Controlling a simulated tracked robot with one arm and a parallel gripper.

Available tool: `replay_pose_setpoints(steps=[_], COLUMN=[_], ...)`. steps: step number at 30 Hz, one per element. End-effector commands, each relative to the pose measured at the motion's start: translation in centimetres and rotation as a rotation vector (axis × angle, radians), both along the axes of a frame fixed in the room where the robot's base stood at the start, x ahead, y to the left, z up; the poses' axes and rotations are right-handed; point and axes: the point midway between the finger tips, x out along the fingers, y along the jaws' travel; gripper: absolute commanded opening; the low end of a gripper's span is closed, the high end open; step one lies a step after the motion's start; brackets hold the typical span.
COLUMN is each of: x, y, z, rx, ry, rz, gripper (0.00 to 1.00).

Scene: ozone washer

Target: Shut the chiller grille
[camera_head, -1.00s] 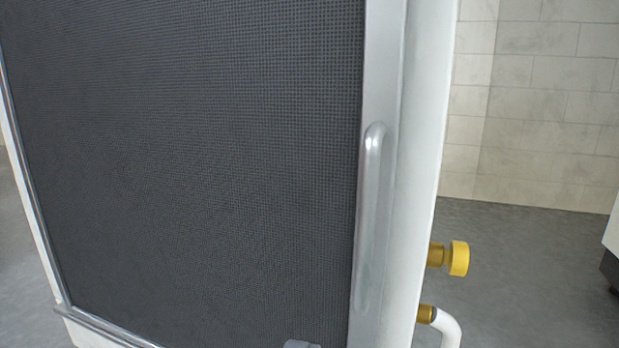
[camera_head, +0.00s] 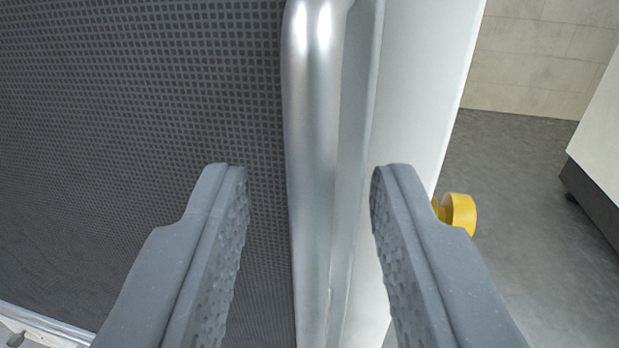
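The chiller grille (camera_head: 140,110) is a dark perforated panel that fills the left of the view. Its metal bar handle (camera_head: 312,150) runs upright along the right edge of the grille, close in front of me. The white chiller body (camera_head: 428,80) stands just right of the handle, and the grille frame lies close along it. I cannot tell whether a gap is left between them. My gripper (camera_head: 308,175) is open, its two grey fingers on either side of the handle in the picture. Neither finger visibly touches the handle.
A yellow knob (camera_head: 459,212) sticks out from the chiller's right side, beside my right finger. A white unit with a dark base (camera_head: 595,195) stands at the far right. Grey floor (camera_head: 530,190) lies clear between them, with a tiled wall (camera_head: 540,60) behind.

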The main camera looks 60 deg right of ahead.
Motion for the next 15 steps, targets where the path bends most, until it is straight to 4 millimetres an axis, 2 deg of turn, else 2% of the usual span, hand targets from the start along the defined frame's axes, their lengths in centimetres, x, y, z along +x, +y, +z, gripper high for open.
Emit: replay_pose_setpoints(steps=[6,9,10,15], x=[0.0,-0.01,-0.01,0.04], y=[0.0,0.0,0.0,0.03], z=[0.0,0.0,-0.01,-0.01], rx=[0.0,0.0,0.0,0.0], ry=[0.0,0.0,0.0,0.0], rz=[0.0,0.0,0.0,0.0], gripper=[0.33,0.05,0.0,0.0])
